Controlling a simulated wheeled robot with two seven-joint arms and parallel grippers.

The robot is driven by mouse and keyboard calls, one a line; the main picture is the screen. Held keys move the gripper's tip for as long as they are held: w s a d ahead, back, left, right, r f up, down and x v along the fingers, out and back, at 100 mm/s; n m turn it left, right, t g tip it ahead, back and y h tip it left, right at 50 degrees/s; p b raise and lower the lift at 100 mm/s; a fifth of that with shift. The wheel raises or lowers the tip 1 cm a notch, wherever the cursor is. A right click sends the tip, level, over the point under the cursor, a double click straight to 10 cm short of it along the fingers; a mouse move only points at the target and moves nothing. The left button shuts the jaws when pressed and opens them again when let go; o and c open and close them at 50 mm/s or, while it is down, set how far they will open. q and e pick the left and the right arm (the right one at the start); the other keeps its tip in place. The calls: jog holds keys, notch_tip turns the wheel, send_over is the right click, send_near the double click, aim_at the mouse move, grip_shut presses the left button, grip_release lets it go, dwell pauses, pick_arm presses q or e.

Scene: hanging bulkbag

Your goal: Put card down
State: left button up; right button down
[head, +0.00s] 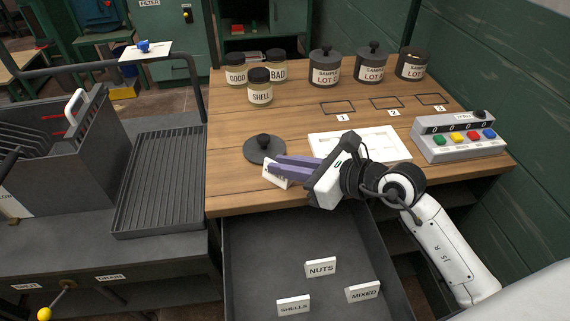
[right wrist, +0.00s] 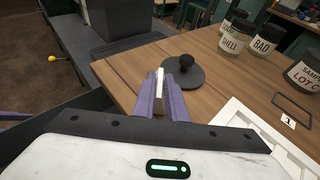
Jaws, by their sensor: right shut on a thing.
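My right gripper (head: 284,167) is shut on a small white card (head: 274,178) at the left front part of the wooden table. In the right wrist view the card (right wrist: 160,82) stands on edge between the purple fingers (right wrist: 160,100). The face of the card is mostly hidden by the fingers. I cannot tell whether its lower edge touches the tabletop. Three other cards, NUTS (head: 320,267), SHELLS (head: 293,305) and MIXED (head: 363,291), are in the open grey drawer (head: 270,240) below the table edge. My left gripper is not in view.
A dark round lid with a knob (head: 264,150) lies just behind the held card. A white tray (head: 385,140) lies right of it, partly behind my gripper. Jars GOOD (head: 236,75), BAD (head: 277,70) and SHELL (head: 260,92) stand farther back. A button box (head: 458,138) stands at right.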

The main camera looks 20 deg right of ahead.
jog(key=c, duration=2.2)
grip_release()
jog(key=shift+f, duration=0.1)
jog(key=o, duration=0.4)
jog(key=shift+o, duration=0.2)
